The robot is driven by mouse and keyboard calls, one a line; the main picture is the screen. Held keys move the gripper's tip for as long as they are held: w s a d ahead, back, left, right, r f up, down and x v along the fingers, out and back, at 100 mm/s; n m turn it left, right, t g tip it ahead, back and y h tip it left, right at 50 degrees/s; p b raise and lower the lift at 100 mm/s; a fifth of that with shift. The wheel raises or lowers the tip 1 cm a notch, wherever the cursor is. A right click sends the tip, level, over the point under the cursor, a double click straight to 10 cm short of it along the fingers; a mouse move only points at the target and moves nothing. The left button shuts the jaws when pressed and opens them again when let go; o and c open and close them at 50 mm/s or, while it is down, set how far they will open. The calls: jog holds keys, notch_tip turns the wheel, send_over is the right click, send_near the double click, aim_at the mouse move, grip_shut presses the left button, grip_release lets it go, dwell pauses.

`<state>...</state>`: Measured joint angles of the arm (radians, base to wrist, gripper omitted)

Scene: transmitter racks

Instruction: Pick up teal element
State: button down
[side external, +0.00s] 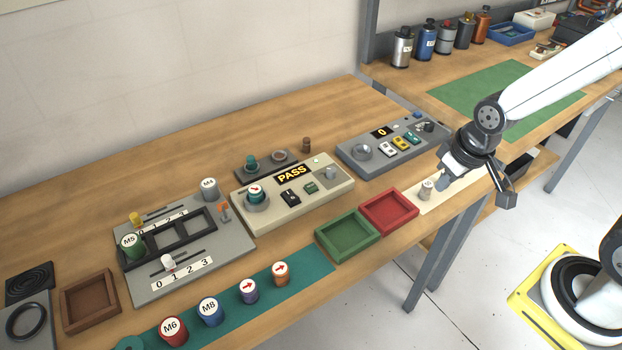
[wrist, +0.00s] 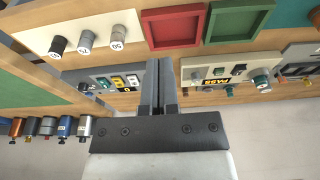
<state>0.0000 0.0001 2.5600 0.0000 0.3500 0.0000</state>
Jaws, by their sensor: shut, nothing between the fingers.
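A teal element (side external: 257,191) with a white top and a red arrow sits in the round socket at the left of the beige tester (side external: 318,198), whose display reads PASS. It also shows in the wrist view (wrist: 262,83). Another teal piece (side external: 251,161) stands in a dark holder (side external: 283,169) behind the tester. A green-teal cylinder marked M5 (side external: 131,246) stands on the grey slider panel (side external: 226,237). My gripper (side external: 443,184) is shut and empty, above the right end of the bench by the pale strip, well right of the tester. Its closed fingers show in the wrist view (wrist: 158,62).
Green (side external: 320,243) and red (side external: 415,213) trays lie between my gripper and the tester's front. A grey unit (side external: 362,164) stands behind them. Several labelled cylinders, including M8 (side external: 209,312), stand on a teal mat (side external: 318,264). Grey cylinders (wrist: 87,39) stand on the pale strip.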

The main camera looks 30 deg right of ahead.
jog(key=shift+c, duration=0.9)
grip_release()
jog(key=m+t+y, duration=0.2)
jog(key=m+y, duration=1)
jog(key=m, duration=1)
send_near(256, 196)
jog(key=shift+w+a+f, duration=0.55)
jog(key=shift+w+f, duration=0.1)
jog(key=shift+f, duration=0.05)
jog(key=shift+w+m+t+y, duration=0.3)
jog(key=shift+t, duration=0.1)
